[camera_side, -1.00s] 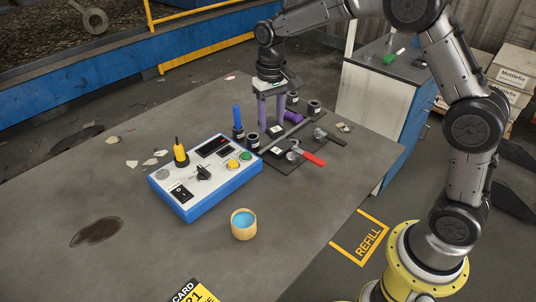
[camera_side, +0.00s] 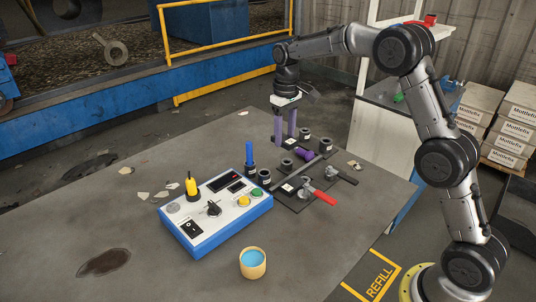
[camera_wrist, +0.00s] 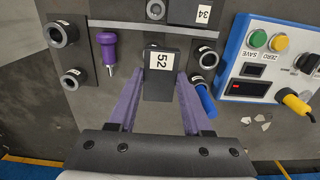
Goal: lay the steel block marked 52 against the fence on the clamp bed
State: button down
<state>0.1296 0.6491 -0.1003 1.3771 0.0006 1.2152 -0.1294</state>
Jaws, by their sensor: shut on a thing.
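The steel block marked 52 (camera_wrist: 161,75) is dark with a white label and sits between the purple fingertips of my gripper (camera_wrist: 160,82), which is shut on it. In the side view the block (camera_side: 290,144) shows small under my gripper (camera_side: 285,138). The fence (camera_wrist: 135,27) is a thin straight bar across the dark clamp bed (camera_wrist: 130,75). In the wrist view a gap shows between the block's far edge and the fence. I cannot tell how high the block is. The fence (camera_side: 318,163) also shows in the side view.
A block marked 34 (camera_wrist: 189,12) lies beyond the fence. Red-handled clamp (camera_side: 322,197) and control box (camera_side: 213,212) are nearby. A cup (camera_side: 253,263) stands in front.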

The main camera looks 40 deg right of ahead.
send_over(269, 160)
jog(key=f, duration=0.6)
jog(key=shift+s+a, duration=0.1)
jog(key=shift+s, duration=0.3)
jog(key=shift+w+f, duration=0.25)
jog(key=shift+f, duration=0.05)
jog(key=shift+w+f, duration=0.1)
jog(key=shift+f, duration=1.5)
jog(key=shift+c, duration=1.7)
grip_release()
jog(key=shift+f, duration=0.2)
